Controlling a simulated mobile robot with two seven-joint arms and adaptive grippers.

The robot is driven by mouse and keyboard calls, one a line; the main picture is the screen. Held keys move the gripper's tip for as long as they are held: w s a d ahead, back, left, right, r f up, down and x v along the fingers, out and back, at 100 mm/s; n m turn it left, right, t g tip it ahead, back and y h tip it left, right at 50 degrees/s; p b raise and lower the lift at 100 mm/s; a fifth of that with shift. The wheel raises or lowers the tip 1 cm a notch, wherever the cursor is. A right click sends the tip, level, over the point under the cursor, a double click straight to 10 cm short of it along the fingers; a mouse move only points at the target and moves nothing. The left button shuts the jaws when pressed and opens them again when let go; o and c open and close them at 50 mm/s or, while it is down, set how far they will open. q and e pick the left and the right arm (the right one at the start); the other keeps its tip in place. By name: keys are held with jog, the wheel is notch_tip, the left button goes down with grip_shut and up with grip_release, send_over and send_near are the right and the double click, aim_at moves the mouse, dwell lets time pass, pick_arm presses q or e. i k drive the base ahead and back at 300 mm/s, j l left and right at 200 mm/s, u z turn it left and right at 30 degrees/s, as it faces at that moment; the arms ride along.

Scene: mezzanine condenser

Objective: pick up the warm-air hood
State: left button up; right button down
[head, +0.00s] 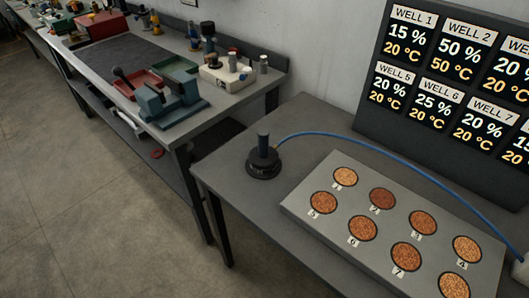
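A black round thing with an upright handle (263,157) stands on the grey table at its left part, and a blue hose (350,139) runs from it to the right. It looks like the warm-air hood. It stands left of a grey block with numbered wells (330,230) and apart from it. Neither of my grippers is in the head view.
A display board (450,90) with well readings stands at the table's back. A workbench (225,107) to the left holds a teal vise (172,103), bins and small tools. A gap separates the bench and the table. The floor (80,200) at left is clear.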

aim_at(263, 158)
jog(key=j+z, duration=0.75)
jog(key=k+l, duration=0.05)
